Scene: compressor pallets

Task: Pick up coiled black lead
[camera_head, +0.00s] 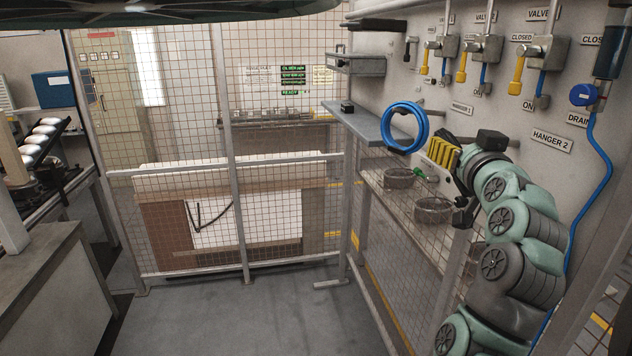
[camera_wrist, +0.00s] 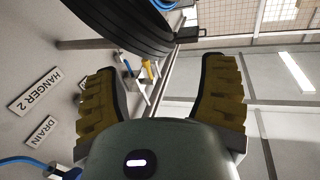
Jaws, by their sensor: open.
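The coiled black lead (camera_wrist: 125,28) shows in the wrist view as a thick, ribbed dark curve across the top, cut off by the frame edge. A bar or peg (camera_wrist: 85,43) coming from the wall meets its lower side. My gripper (camera_wrist: 160,95) is open, with its two yellow-padded fingers wide apart and nothing between them. The coil lies beyond the fingertips, toward the top of the picture. In the head view, my gripper (camera_head: 442,153) is beside the right wall. I cannot make out the black lead there; my arm may hide it.
A blue coil (camera_head: 404,127) hangs just left of my gripper. Valves with yellow handles (camera_head: 516,74) and a blue drain hose (camera_head: 597,150) line the wall. A shelf (camera_head: 368,126) and wire baskets (camera_head: 433,210) are close by. Mesh fencing (camera_head: 285,110) stands behind; the floor (camera_head: 245,315) is clear.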

